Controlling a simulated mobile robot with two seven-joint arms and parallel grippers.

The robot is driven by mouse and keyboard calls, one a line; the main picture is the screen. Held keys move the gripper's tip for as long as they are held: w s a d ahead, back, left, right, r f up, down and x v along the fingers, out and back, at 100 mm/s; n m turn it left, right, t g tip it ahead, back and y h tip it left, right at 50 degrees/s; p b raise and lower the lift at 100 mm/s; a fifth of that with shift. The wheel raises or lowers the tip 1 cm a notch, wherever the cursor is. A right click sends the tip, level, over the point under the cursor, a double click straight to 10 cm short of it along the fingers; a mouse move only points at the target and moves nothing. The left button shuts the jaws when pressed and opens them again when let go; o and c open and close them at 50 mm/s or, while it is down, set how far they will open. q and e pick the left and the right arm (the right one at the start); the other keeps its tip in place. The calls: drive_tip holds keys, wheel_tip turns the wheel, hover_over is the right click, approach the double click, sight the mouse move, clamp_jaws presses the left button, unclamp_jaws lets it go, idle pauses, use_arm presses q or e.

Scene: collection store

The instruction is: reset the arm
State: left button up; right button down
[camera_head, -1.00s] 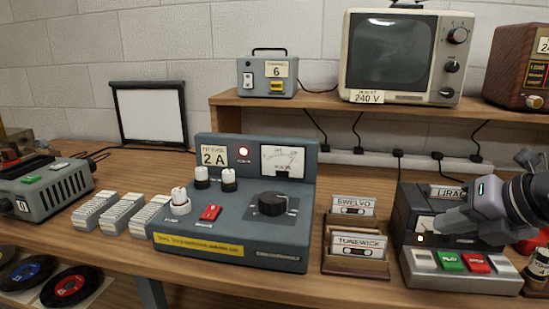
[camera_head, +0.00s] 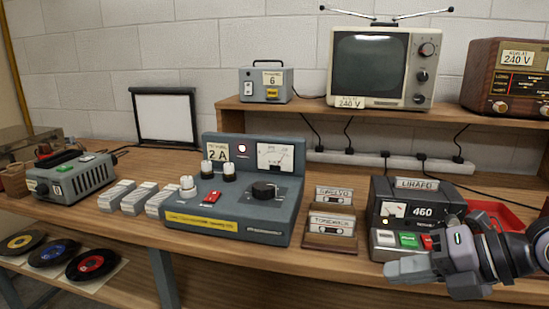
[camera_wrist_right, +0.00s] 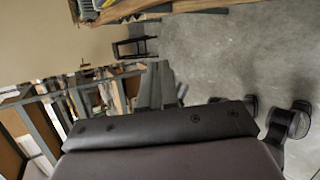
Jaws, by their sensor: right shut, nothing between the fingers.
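My right gripper (camera_head: 408,269) is at the lower right of the head view, shut and empty. Its arm comes in from the right edge and it points left. It is in front of the dark cassette player (camera_head: 408,208) labelled LIRAFO, hiding part of its lower front and buttons. I cannot tell from the view whether it touches the player. The wrist view looks out over a grey floor (camera_wrist_right: 215,75), with a dark part of my own in the foreground. My left gripper is not in view.
Left of the player are a cassette rack (camera_head: 331,243) and the tube tester (camera_head: 235,230). A red tray (camera_head: 497,214) lies behind the gripper. A shelf above holds a television (camera_head: 383,65), a radio (camera_head: 507,78) and a small grey box (camera_head: 266,85). Records (camera_head: 92,265) lie lower left.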

drive_tip(key=s+a+r+m+y+p, duration=0.2)
drive_tip(key=a+m+y, duration=0.1)
drive_tip(key=a+y, duration=0.4)
drive_tip(key=s+d+f+m+t+h+p, duration=0.15)
drive_tip(key=d+f+m+t+h, duration=0.4)
drive_tip(key=m, duration=0.55)
drive_tip(key=w+d+f+m+t+h+p, duration=0.1)
drive_tip(key=d+f+m+t+h+p, duration=0.15)
drive_tip(key=f+m+t+h, duration=0.55)
drive_tip(key=s+f+m+g+h+p, duration=0.1)
drive_tip(key=s+f+m+g+p, duration=0.1)
drive_tip(key=s+f+m+g, duration=0.6)
drive_tip(key=s+f+g, duration=0.1)
drive_tip(key=s+f, duration=0.3)
drive_tip(key=f, duration=0.2)
drive_tip(key=shift+s+f+m, duration=0.35)
drive_tip(key=shift+s+m, duration=0.05)
